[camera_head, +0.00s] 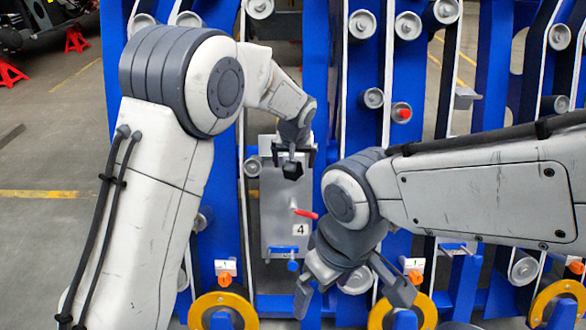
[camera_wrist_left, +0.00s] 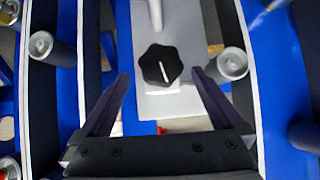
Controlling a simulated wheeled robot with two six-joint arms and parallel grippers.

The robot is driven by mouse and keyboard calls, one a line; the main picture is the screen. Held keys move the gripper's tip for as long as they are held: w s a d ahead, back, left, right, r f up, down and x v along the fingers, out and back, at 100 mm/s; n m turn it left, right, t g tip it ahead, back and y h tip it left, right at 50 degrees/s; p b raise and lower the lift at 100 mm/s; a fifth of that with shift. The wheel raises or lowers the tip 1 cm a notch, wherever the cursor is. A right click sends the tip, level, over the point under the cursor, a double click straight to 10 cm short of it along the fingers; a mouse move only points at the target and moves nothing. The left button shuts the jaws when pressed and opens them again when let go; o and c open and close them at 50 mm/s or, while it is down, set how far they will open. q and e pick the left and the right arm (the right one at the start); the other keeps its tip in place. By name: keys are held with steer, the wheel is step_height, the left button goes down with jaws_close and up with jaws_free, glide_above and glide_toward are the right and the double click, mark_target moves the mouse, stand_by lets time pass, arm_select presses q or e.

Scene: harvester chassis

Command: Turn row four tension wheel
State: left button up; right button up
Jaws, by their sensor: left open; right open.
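The tension wheel (camera_wrist_left: 161,64) is a black lobed knob with a white mark, standing nearly upright, on a grey plate (camera_wrist_left: 222,25). In the head view the wheel (camera_head: 292,171) sits high on the grey plate (camera_head: 273,215), above a label "4" (camera_head: 300,230) and a red-tipped lever (camera_head: 306,213). My left gripper (camera_head: 294,155) is open at the wheel. In the left wrist view its fingers (camera_wrist_left: 161,78) point toward the wheel, one on each side, with gaps between; I cannot tell the depth left. My right gripper (camera_head: 352,290) is open and empty, low and right of the plate.
Blue frame uprights with grey rollers (camera_head: 373,98) stand either side of the plate. Yellow-rimmed wheels (camera_head: 222,312) and orange knobs (camera_head: 223,279) line the bottom. A blue handle (camera_head: 287,250) is at the plate's lower end. Open floor (camera_head: 45,150) lies at left.

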arm_select(q)
steer(key=shift+x, duration=2.35)
steer(key=shift+a, duration=0.1)
steer(key=shift+c, duration=0.3)
steer(key=c, duration=1.3)
steer(key=shift+o, duration=0.2)
steer(key=shift+f+m+y+b, duration=0.15)
steer(key=shift+m+y+b, duration=0.45)
steer(key=shift+m+b, duration=0.1)
steer(key=shift+m+y+b, duration=0.4)
steer(key=shift+m+y, duration=0.3)
steer(key=shift+m, duration=0.1)
steer(key=shift+m+y, duration=0.3)
